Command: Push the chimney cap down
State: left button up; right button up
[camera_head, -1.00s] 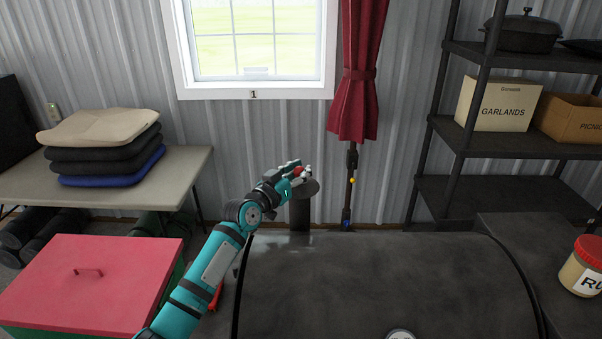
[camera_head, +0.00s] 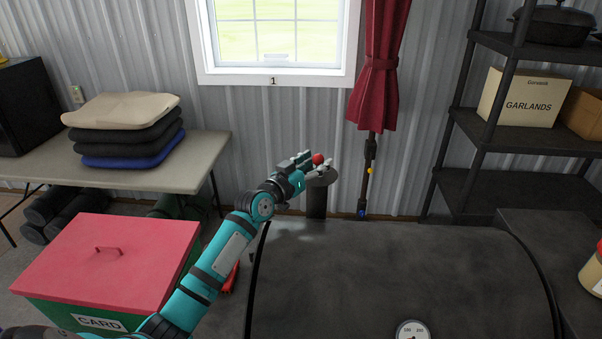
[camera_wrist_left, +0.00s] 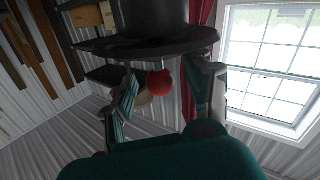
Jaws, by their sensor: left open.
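The chimney cap (camera_head: 322,178) is a dark round disc with a red ball knob (camera_head: 318,159) on top. It sits at the top of the dark chimney pipe (camera_head: 316,204), which stands behind the black smoker or grill body (camera_head: 400,265). My left gripper (camera_head: 313,165) is at the knob, coming from the left, with its fingers apart. In the left wrist view the picture is turned over. The cap (camera_wrist_left: 105,45) is at the top, and the red knob (camera_wrist_left: 160,83) shows between the open fingers. I cannot tell whether they touch it. My right gripper is out of view.
A pole (camera_head: 368,175) stands right of the chimney, below the red curtain (camera_head: 376,80). A black shelf (camera_head: 530,125) is at the right. A red-lidded box (camera_head: 110,265) and a table (camera_head: 200,165) with stacked cushions (camera_head: 125,130) are at the left.

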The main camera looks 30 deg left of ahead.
pick_arm(q)
jog(key=s+a, duration=0.1)
jog(key=s, duration=0.9)
jog(key=shift+s+a, duration=0.3)
jog(key=shift+s, duration=0.1)
